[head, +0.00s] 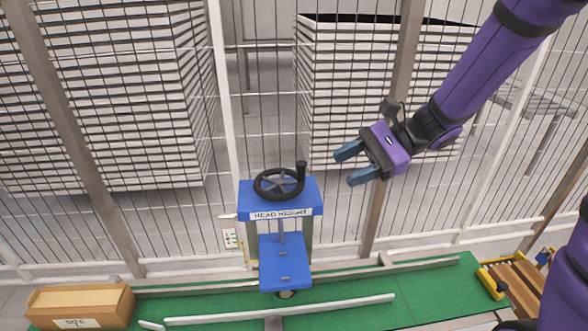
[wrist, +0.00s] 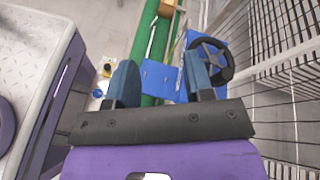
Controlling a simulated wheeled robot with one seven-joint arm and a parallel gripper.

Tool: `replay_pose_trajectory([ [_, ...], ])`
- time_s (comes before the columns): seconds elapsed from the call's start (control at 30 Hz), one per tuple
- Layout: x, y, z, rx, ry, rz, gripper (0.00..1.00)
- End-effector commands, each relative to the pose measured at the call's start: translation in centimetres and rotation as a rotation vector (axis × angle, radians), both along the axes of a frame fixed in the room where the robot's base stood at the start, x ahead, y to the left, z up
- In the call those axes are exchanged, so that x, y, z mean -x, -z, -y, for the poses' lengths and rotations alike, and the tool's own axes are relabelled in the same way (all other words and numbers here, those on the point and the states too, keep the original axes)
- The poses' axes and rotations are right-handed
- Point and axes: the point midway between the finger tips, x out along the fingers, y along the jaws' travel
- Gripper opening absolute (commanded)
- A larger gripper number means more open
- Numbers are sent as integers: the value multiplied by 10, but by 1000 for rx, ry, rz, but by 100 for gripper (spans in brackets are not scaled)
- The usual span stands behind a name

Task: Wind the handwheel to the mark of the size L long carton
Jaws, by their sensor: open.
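The black handwheel (head: 279,184) with an upright knob (head: 301,170) lies flat on top of a blue stand marked "HEAD HEIGHT" (head: 281,214). It also shows in the wrist view (wrist: 212,60), partly behind the right finger. A small marked plate (head: 231,236) sits left of the stand; its marks are too small to read. My gripper (head: 350,168) is open and empty, up and to the right of the handwheel, apart from it. A cardboard carton (head: 80,304) with a label stands at the lower left; the label cannot be read surely.
A green conveyor belt (head: 430,290) with pale guide rails (head: 280,308) runs below the stand. A wire fence stands behind, with tall white stacks (head: 360,90) beyond it. A yellow-framed roller section (head: 515,283) is at the right. The air between gripper and handwheel is clear.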

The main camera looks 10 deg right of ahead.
Motion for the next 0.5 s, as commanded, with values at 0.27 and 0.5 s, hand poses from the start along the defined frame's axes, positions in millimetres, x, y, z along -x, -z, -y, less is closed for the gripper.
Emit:
replay_pose_trajectory([
  [0.27, -65, 52, 0, -263, 276, -258, 48],
  [0.5, -98, 86, 8, -393, 444, -372, 48],
])
